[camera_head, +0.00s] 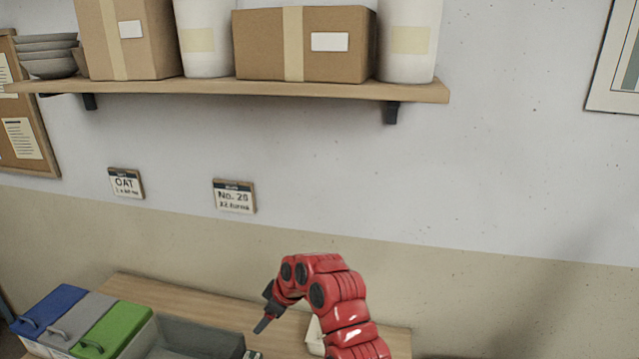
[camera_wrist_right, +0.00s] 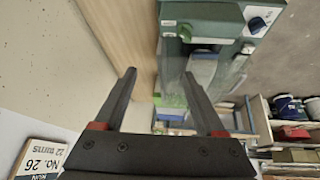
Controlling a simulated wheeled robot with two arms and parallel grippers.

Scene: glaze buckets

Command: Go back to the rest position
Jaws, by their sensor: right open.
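My right arm comes up red from the lower part of the head view. Its dark gripper (camera_head: 266,318) points down and left above the wooden table (camera_head: 145,288). In the right wrist view the same gripper (camera_wrist_right: 159,72) has its two dark fingers spread apart with nothing between them. My left gripper is in neither view. No glaze bucket is in my grip.
Bins with blue (camera_head: 52,308), grey and green (camera_head: 115,330) lids stand at the left, beside a grey tray (camera_head: 205,335). A white object (camera_head: 315,335) is partly hidden behind my arm. A "No. 26" sign (camera_wrist_right: 38,158) hangs on the wall. A loaded shelf (camera_head: 300,87) is above.

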